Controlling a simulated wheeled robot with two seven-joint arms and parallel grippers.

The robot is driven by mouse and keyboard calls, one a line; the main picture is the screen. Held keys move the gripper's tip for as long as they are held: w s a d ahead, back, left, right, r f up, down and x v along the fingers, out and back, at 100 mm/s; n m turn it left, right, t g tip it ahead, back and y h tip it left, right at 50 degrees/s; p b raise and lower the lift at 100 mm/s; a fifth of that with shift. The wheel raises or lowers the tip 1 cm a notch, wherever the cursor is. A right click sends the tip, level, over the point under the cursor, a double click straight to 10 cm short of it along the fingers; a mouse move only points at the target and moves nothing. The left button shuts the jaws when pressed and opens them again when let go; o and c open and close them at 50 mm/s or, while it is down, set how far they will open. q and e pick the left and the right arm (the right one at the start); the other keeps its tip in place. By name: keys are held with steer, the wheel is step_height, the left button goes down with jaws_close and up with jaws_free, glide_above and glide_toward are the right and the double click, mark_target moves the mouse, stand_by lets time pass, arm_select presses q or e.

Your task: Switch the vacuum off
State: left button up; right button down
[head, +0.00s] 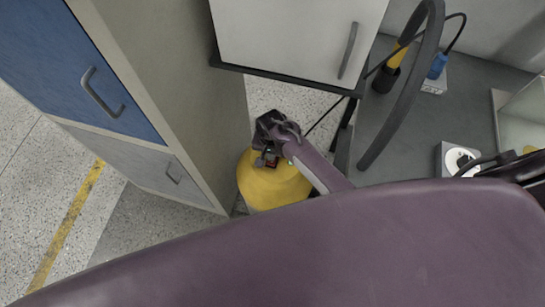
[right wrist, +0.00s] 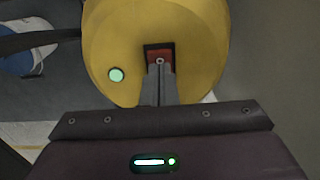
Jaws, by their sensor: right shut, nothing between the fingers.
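The yellow vacuum (head: 262,194) stands on the floor between the cabinet and the workbench. In the right wrist view the vacuum (right wrist: 205,45) fills the top middle, with a red switch (right wrist: 160,51) in a dark recess and a round pale-green light or button (right wrist: 116,74) to its left. My right gripper (head: 270,158) is over the vacuum's top. In the right wrist view its fingers (right wrist: 159,70) are shut and empty, with the tips at the red switch. I cannot tell whether they press it. The fingers hide the switch's lower part. My left gripper is not in view.
A tall cabinet (head: 168,90) with a blue door stands close left of the vacuum. A white cabinet (head: 290,35) is just behind it. A grey workbench (head: 400,135) with a dark hose (head: 407,95) is to the right. Open floor (head: 50,190) lies at far left.

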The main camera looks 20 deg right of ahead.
steer(key=shift+f+b, duration=0.75)
steer(key=shift+f, duration=0.35)
stand_by(0.3)
steer(key=shift+r, duration=0.1)
step_height(320, 180, up, 7)
steer(key=p, duration=0.7)
steer(key=shift+p, duration=0.4)
